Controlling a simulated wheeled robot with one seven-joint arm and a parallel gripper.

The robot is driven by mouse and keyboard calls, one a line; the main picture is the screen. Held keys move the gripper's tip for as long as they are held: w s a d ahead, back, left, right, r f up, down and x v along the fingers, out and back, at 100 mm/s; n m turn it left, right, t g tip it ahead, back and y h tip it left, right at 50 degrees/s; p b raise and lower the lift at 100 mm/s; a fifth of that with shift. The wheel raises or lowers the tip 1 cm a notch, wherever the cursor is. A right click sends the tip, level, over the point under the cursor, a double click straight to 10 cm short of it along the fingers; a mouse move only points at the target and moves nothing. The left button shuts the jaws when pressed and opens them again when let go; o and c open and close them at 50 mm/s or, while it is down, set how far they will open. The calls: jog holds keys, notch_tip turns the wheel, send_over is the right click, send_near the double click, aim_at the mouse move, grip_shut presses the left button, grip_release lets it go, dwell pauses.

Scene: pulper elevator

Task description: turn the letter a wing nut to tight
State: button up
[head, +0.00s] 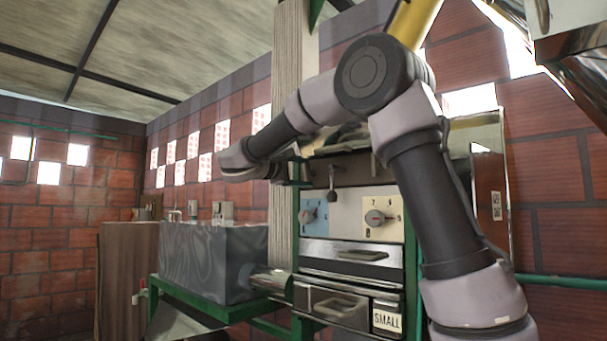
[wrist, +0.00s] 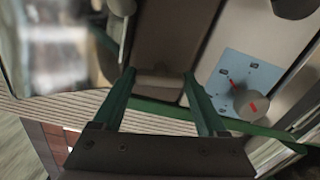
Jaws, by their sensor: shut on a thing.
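In the wrist view, the two green fingers of my gripper (wrist: 159,78) stand apart with a pale, short bar-like piece (wrist: 158,84) between their tips. I take this piece for the wing nut, but no letter A shows and its wings are not clear. The gripper is shut on it. In the head view, my gripper (head: 284,171) is at the upper left of the machine front, beside the pale post. The arm hides most of it, and the wing nut cannot be made out there. How tight it is cannot be told.
A blue dial plate (wrist: 246,90) with a grey knob (wrist: 250,104) lies right of the fingers. In the head view, a yellow dial plate (head: 383,218), drawer handles (head: 345,254) and a "SMALL" label (head: 387,320) are below. A grey tank (head: 213,262) stands left, near the pale post (head: 290,100).

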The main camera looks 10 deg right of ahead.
jog(key=shift+m, duration=1.1)
jog(key=o, duration=1.3)
jog(key=shift+a, duration=0.1)
jog(key=v, duration=1)
jog(key=shift+s+a, duration=0.2)
jog(key=shift+s, duration=0.05)
jog(key=shift+a, duration=0.1)
